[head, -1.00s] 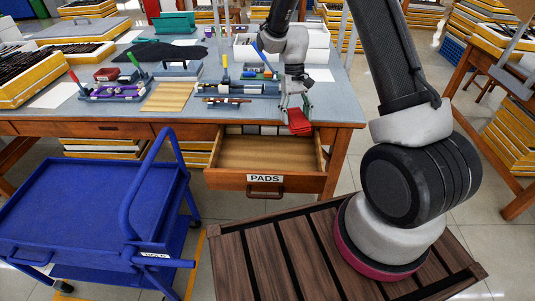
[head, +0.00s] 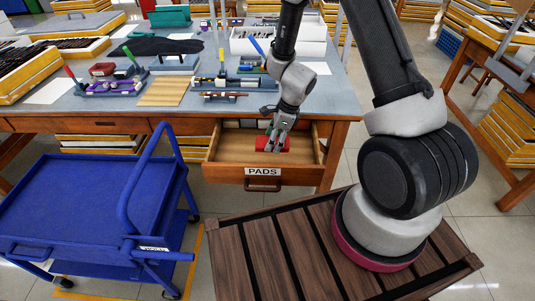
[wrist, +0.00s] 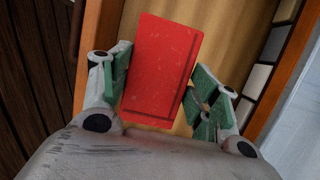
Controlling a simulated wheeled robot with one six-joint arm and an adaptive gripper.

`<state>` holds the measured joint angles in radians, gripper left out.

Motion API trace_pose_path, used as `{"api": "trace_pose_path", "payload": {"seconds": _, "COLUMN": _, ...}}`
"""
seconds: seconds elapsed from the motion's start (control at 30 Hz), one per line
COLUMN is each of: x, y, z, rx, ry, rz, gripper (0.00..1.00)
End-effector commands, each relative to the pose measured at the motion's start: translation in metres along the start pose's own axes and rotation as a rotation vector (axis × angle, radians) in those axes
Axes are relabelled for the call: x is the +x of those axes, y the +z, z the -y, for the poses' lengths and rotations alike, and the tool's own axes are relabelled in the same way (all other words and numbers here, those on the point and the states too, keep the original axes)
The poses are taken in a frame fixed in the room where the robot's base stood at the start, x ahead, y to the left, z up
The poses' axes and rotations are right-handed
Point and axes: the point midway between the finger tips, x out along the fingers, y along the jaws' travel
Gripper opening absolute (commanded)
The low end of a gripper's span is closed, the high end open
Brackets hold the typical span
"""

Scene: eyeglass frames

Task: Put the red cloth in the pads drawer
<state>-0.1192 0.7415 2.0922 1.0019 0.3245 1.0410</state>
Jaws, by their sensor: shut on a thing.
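The red cloth (head: 272,144) is a flat, folded red rectangle. It is between the fingers of my gripper (head: 280,138), which is shut on it. In the wrist view the cloth (wrist: 161,68) fills the middle between the green-padded fingers of my gripper (wrist: 165,100). The pads drawer (head: 225,163), labelled PADS, is pulled open below the table's front edge. My gripper and the cloth are inside or just above its opening; I cannot tell whether the cloth touches the drawer floor. Light wood shows behind the cloth in the wrist view.
The table (head: 60,105) carries trays, tools and a black cloth (head: 158,47). A blue cart (head: 75,205) stands left of the drawer. The drawer's front left interior is clear.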

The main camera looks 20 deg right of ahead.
Motion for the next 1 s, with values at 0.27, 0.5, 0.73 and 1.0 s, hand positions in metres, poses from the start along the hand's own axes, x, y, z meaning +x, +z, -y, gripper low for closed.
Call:
{"api": "trace_pose_path", "payload": {"seconds": 0.27, "x": 0.043, "y": -0.014, "z": 0.000, "rx": 0.009, "ry": 0.000, "rz": -0.001, "gripper": 0.41}}
{"api": "trace_pose_path", "payload": {"seconds": 0.5, "x": 0.076, "y": -0.024, "z": -0.001, "rx": 0.008, "ry": 0.001, "rz": -0.002, "gripper": 0.41}}
{"api": "trace_pose_path", "payload": {"seconds": 0.73, "x": 0.085, "y": -0.026, "z": 0.000, "rx": 0.004, "ry": -0.001, "rz": -0.001, "gripper": 0.41}}
{"api": "trace_pose_path", "payload": {"seconds": 1.0, "x": 0.087, "y": -0.027, "z": 0.000, "rx": 0.004, "ry": -0.001, "rz": -0.001, "gripper": 0.68}}
